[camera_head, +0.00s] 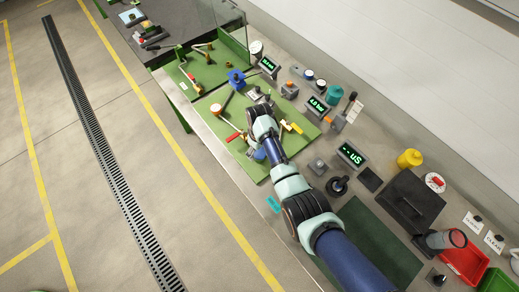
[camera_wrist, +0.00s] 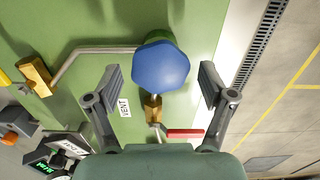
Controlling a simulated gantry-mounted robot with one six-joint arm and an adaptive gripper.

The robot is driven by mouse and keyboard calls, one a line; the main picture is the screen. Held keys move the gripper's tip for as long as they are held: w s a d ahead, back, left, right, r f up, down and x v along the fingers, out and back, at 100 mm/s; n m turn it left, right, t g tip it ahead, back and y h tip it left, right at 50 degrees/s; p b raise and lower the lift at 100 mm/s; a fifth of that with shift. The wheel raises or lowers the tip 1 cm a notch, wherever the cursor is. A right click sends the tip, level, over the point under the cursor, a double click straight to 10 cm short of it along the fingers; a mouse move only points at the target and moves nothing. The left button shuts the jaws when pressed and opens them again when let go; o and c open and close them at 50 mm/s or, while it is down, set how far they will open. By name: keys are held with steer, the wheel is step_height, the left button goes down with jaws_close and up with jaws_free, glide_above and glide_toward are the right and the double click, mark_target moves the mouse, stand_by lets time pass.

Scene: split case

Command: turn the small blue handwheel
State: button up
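The small blue handwheel (camera_wrist: 160,66) stands on the green panel (camera_wrist: 70,28), seen nearly face-on in the wrist view. A brass fitting (camera_wrist: 152,107) is just below it in that view. My gripper (camera_wrist: 161,78) is open, one finger on either side of the wheel with gaps to both. Whether the fingertips are down at wheel height is unclear. In the head view, a blue part (camera_head: 258,155) shows beside my arm and seems to be this wheel. My arm hides most of the gripper there. A larger blue handwheel (camera_head: 237,79) stands farther up the panel.
A red lever handle (camera_wrist: 185,133) lies close below the wheel in the wrist view. A bent pipe (camera_wrist: 90,50) runs left to a brass block (camera_wrist: 35,73). A VENT label (camera_wrist: 124,107) is beside the left finger. Lit displays (camera_head: 318,107) line the bench's right side.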

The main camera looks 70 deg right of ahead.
mark_target(259, 152)
step_height(259, 152, up, 12)
stand_by(0.6)
stand_by(0.5)
